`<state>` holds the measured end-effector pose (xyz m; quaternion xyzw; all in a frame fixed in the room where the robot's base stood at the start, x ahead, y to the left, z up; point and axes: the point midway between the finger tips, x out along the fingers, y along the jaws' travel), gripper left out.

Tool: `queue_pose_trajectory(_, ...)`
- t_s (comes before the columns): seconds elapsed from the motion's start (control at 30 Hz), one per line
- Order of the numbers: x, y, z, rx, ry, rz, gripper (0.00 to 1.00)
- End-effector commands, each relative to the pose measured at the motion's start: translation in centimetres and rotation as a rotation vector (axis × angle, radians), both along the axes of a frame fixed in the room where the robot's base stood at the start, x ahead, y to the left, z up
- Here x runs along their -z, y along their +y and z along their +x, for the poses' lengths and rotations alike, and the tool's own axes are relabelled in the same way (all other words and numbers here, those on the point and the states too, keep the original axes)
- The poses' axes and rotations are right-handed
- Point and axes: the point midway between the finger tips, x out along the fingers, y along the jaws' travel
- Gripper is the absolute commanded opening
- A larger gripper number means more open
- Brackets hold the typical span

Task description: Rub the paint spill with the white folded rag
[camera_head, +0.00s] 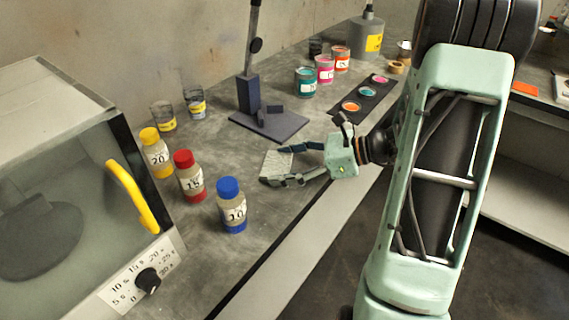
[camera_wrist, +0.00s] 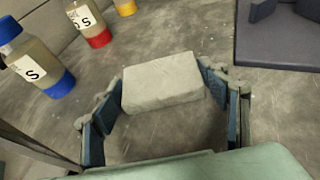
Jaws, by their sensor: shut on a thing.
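The white folded rag (camera_head: 277,166) is between the fingers of my gripper (camera_head: 281,167) in the head view, over the grey bench top. In the wrist view the rag (camera_wrist: 161,82) is a pale, thick block. My gripper (camera_wrist: 163,90) is shut on it, with a blue-padded finger at each side. Whether the rag touches the bench I cannot tell. I cannot make out a paint spill in either view. The bench under the rag and gripper is partly hidden.
Bottles with blue (camera_head: 231,205), red (camera_head: 190,176) and yellow (camera_head: 154,152) caps stand to the left. A dark stand (camera_head: 268,124) is behind the rag. Paint cans (camera_head: 306,82) and a dark mat (camera_head: 369,98) are farther back. The bench's front edge runs below my gripper.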

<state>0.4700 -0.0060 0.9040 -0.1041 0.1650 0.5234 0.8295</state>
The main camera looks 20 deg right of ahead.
Motion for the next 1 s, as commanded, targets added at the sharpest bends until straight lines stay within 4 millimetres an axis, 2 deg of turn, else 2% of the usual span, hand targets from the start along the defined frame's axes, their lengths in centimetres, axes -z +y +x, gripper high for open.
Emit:
queue_pose_trajectory(0.07,-0.7,0.0,0.0,-0.001,0.002,0.0,0.52)
queue_pose_trajectory(0.13,-2.6,0.0,0.1,-0.003,-0.004,-0.003,0.52)
queue_pose_trajectory(0.7,-7.5,0.0,0.2,-0.015,-0.001,-0.002,0.52)
queue_pose_trajectory(1.0,-8.1,0.0,0.2,-0.017,0.0,0.0,0.52)
